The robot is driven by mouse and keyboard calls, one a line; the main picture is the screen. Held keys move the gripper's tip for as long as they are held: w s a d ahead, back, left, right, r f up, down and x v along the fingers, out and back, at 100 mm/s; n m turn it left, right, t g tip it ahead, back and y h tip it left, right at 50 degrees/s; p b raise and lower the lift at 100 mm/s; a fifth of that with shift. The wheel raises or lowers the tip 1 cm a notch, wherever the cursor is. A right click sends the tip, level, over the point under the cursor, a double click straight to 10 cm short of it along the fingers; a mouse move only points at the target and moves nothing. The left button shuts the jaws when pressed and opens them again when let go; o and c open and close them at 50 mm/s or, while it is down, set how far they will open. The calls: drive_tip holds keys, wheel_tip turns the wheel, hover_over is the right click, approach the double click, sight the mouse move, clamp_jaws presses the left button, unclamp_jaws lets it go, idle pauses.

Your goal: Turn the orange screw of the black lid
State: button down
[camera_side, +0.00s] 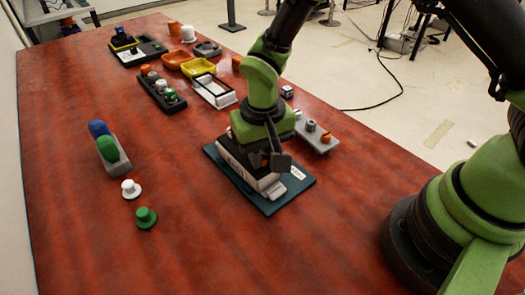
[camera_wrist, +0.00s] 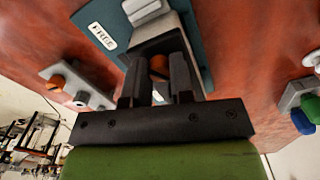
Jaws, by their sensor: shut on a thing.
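The orange screw (camera_wrist: 159,63) shows between the two fingers of my gripper (camera_wrist: 160,72) in the wrist view. The fingers are shut on it, and it stands at a dark recessed part that looks like the black lid (camera_wrist: 150,45). In the side view my gripper (camera_side: 270,160) points down over a white and black box (camera_side: 236,153). The box rests on a dark teal plate (camera_side: 288,203), which carries a white label reading FREE (camera_wrist: 102,35). In the side view my gripper hides most of the screw and lid.
A grey rack (camera_side: 306,128) with knobs, one orange, stands right of the plate. A grey stand with blue and green knobs (camera_side: 107,148) is at left, near loose white (camera_side: 131,188) and green (camera_side: 146,218) knobs. Trays and holders crowd the back. The front left table is clear.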

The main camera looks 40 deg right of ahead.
sight(263, 156)
drive_tip(key=m, duration=0.5)
drive_tip(key=shift+m, duration=0.3)
idle(0.5)
drive_tip(key=c, duration=1)
unclamp_jaws()
drive_tip(key=shift+r, duration=0.1)
wheel_tip(263, 156, up, 9)
drive_tip(key=shift+r, duration=0.4)
